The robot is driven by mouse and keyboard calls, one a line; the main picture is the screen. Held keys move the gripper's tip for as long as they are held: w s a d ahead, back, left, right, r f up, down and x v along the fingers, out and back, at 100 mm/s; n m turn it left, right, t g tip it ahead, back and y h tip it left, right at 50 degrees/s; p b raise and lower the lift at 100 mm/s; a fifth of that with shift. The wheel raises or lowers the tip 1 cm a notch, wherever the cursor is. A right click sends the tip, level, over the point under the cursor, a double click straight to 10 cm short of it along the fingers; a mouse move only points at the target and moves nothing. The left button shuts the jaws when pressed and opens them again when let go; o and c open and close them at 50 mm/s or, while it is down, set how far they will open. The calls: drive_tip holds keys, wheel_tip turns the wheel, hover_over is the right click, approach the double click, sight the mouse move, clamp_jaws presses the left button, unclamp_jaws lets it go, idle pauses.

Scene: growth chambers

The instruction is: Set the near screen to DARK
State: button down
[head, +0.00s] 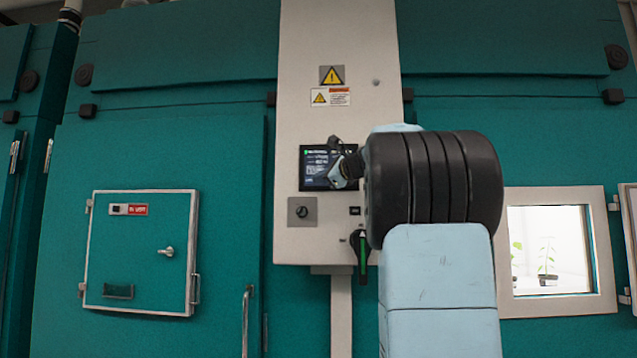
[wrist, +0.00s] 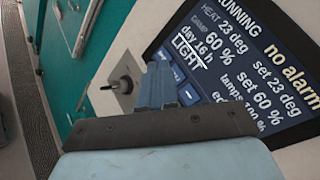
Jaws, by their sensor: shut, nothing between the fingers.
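The near screen (head: 313,165) is a dark panel on the pale control column in the head view. In the wrist view the screen (wrist: 238,72) is tilted and close. In the head view my gripper (head: 337,177) is partly hidden by my arm.
A knob (head: 301,211) sits below the screen, and a dark switch with a green handle (head: 363,255) lower right. Warning labels (head: 331,87) are above. A teal door with a small hatch (head: 140,250) is left; a lit window with plants (head: 548,248) is right.

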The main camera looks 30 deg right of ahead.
drive_tip(key=shift+w+d, duration=0.1)
drive_tip(key=shift+w+d, duration=0.15)
drive_tip(key=shift+w, duration=0.05)
drive_tip(key=shift+w+d, duration=0.15)
drive_tip(key=shift+w, duration=0.1)
idle(0.8)
drive_tip(key=shift+s, duration=0.1)
drive_tip(key=shift+s+a, duration=0.45)
drive_tip(key=shift+s, duration=0.1)
idle(0.3)
drive_tip(key=shift+s+a, duration=0.7)
drive_tip(key=shift+s, duration=0.35)
drive_tip(key=shift+s+a, duration=0.7)
drive_tip(key=shift+s, duration=0.3)
idle(1.1)
